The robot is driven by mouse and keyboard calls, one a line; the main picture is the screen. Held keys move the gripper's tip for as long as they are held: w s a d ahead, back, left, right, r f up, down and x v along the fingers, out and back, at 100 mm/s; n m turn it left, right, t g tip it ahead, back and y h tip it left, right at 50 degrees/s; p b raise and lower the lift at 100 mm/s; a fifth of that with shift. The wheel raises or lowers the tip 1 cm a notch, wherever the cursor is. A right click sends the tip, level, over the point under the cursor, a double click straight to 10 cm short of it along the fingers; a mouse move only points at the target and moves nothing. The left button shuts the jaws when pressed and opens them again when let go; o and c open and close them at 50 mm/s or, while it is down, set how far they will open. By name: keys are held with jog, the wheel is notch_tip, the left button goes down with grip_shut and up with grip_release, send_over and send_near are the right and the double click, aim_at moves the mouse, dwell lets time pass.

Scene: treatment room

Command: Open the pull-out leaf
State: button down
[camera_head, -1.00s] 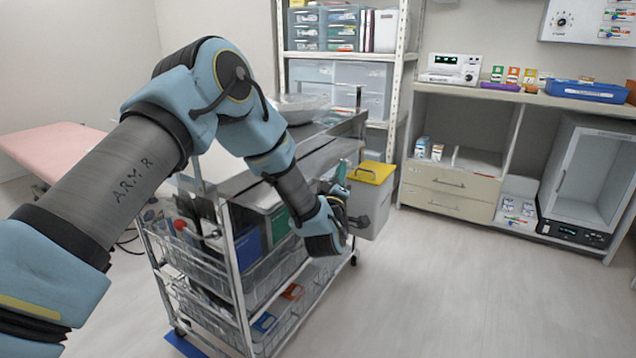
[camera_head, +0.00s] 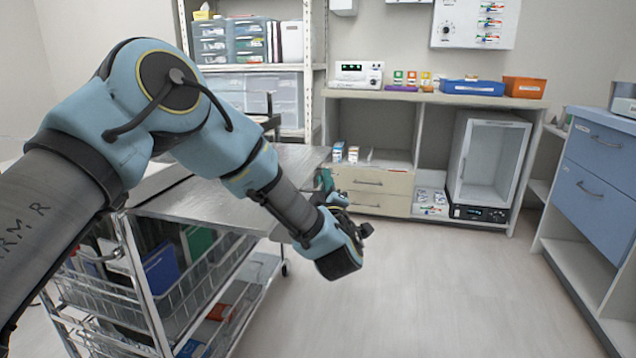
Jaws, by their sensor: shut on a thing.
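The pull-out leaf (camera_head: 205,202) appears as a flat grey metal panel at the top of the wire-basket trolley, left of centre. It reaches out towards the right, near my gripper. My gripper (camera_head: 340,245) is at the leaf's right end, low and angled down to the right. It is shut on the leaf's edge or handle; its wrist and body hide the fingertips and the exact contact.
The trolley's wire baskets (camera_head: 205,290) hold folders and boxes below the leaf. Open floor (camera_head: 430,290) lies to the right. A blue drawer cabinet (camera_head: 598,180) stands at far right, and a beige shelf unit (camera_head: 365,190) stands behind.

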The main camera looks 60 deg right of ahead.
jog(key=c, duration=0.9)
grip_release()
jog(key=v, duration=1.1)
jog(key=shift+d+r, duration=0.1)
